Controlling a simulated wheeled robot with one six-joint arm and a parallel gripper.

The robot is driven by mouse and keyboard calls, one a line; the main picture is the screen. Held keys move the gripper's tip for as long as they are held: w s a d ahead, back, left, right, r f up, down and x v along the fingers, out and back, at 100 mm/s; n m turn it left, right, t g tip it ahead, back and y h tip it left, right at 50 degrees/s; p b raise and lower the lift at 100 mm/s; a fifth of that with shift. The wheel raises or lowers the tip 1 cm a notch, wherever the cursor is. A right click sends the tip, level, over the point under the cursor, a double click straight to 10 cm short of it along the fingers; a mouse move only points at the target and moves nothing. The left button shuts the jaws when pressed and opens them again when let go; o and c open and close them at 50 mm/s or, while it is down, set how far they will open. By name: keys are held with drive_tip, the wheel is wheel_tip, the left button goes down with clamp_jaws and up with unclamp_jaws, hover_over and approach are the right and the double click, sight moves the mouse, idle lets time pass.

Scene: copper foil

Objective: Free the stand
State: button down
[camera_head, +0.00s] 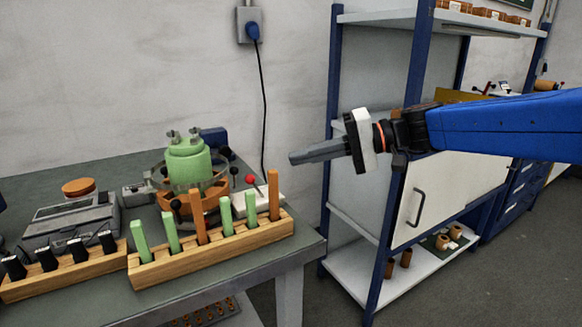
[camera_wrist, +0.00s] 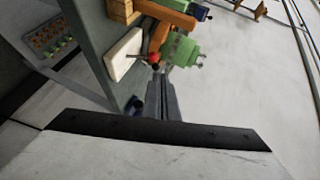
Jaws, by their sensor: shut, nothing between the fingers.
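A green lidded pot with knobs on top (camera_head: 187,160) sits upright on an orange-brown stand (camera_head: 212,198) inside a metal ring on the table. In the wrist view the green pot (camera_wrist: 181,49) and the orange stand (camera_wrist: 157,38) lie just beyond my fingertips. My gripper (camera_head: 291,158) is shut and empty, in the air to the right of the pot and apart from it. Its closed fingers also show in the wrist view (camera_wrist: 163,76). The stand's lower part is partly hidden behind the upright bars in the wooden rack.
A wooden rack (camera_head: 160,272) with green and orange bars stands at the table's front. A second rack with black pieces (camera_head: 20,290), a grey scale (camera_head: 70,222) and a white block (camera_head: 262,199) are near. Blue-posted shelving (camera_head: 395,150) stands right of the table.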

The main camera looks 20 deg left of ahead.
drive_tip(key=d+r, duration=0.4)
drive_tip(key=d, duration=0.2)
drive_tip(key=shift+w, duration=0.45)
drive_tip(key=shift+f, duration=0.1)
drive_tip(key=s+d+f+m+t+h, duration=0.1)
drive_tip(key=s+d+f+t+h, duration=0.2)
drive_tip(key=s+d+f, duration=0.3)
drive_tip(key=s+d+f+m+t+h, duration=0.2)
drive_tip(key=s+d+f+h, duration=0.4)
drive_tip(key=d+f, duration=0.6)
drive_tip(key=s+d+f+m+t+h, duration=0.2)
drive_tip(key=s+d+f+h, duration=0.3)
drive_tip(key=d, duration=1.7)
wheel_tip(320, 180, down, 4)
drive_tip(key=shift+s+d+f+t, duration=0.1)
drive_tip(key=shift+s+d+t, duration=0.2)
drive_tip(key=shift+s+t, duration=0.55)
